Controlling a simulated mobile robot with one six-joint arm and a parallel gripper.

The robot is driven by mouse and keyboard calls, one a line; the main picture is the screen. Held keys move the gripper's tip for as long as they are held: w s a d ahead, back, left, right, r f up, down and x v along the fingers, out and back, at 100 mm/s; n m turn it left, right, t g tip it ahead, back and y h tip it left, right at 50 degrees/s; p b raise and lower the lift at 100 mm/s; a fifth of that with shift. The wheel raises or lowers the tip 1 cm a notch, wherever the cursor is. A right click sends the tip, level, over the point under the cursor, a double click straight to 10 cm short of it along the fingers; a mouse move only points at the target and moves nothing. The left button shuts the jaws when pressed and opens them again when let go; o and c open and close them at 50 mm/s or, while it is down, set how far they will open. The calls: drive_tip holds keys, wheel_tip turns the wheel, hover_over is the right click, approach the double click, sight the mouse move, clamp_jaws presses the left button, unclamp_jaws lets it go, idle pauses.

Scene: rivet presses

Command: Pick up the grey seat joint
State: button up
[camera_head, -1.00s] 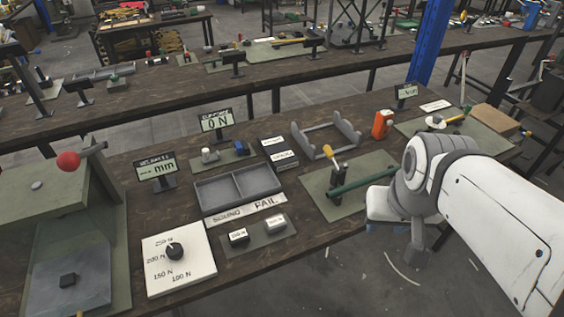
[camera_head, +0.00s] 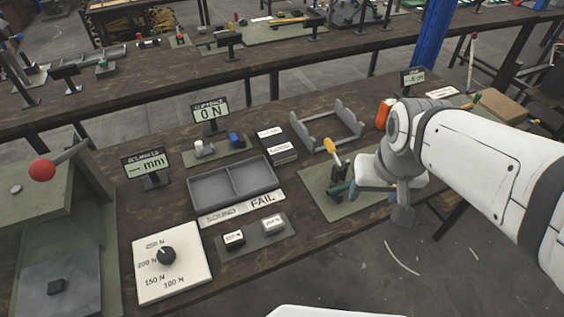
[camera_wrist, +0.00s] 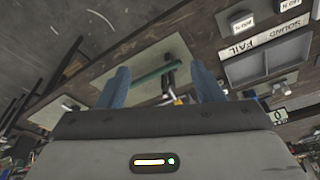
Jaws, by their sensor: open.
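A small pale grey piece (camera_head: 204,149) stands on a green mat at the back of the bench, left of a blue piece (camera_head: 235,139). It may be the grey seat joint; it is too small to tell its form. My gripper (camera_head: 368,190) is over the right-hand green mat, well to the right of and nearer than the grey piece. In the wrist view my gripper (camera_wrist: 161,74) has its two blue fingers wide apart, with nothing held between them. A green bar (camera_wrist: 156,76) on the mat shows below, between the fingertips.
A grey two-part tray (camera_head: 272,180), a grey bracket frame (camera_head: 322,139), a yellow-handled tool (camera_head: 329,146) and an orange item (camera_head: 383,114) stand on the bench. Display stands (camera_head: 209,114) rise behind the mats. A press with a red-knobbed lever (camera_head: 42,170) is at left.

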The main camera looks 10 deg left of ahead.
drive_tip(key=o, duration=0.3)
drive_tip(key=w+a+f+n+g, duration=0.1)
drive_tip(key=w+a+f+n, duration=0.1)
drive_tip(key=w+a+f, duration=0.3)
drive_tip(key=a, duration=0.4)
drive_tip(key=shift+a+f+n+g+p, duration=0.2)
drive_tip(key=shift+f+n+g+p, duration=0.1)
drive_tip(key=shift+f+n, duration=0.1)
drive_tip(key=n+g, duration=0.1)
drive_tip(key=n, duration=0.2)
hover_over(273, 221)
drive_tip(key=f, duration=0.9)
drive_tip(key=shift+s+f+p, duration=0.1)
drive_tip(key=shift+s+p, duration=0.2)
drive_tip(key=shift+s, duration=0.05)
drive_tip(key=shift+w+f+p, duration=0.15)
drive_tip(key=shift+f+p, duration=0.25)
drive_tip(key=shift+f, duration=1.5)
drive_tip(key=shift+w+f+p, duration=0.15)
drive_tip(key=shift+f+p, duration=0.2)
drive_tip(key=shift+f, duration=1.55)
drive_tip(key=shift+c, duration=0.6)
drive_tip(key=c, duration=0.9)
drive_tip(key=shift+c, duration=0.2)
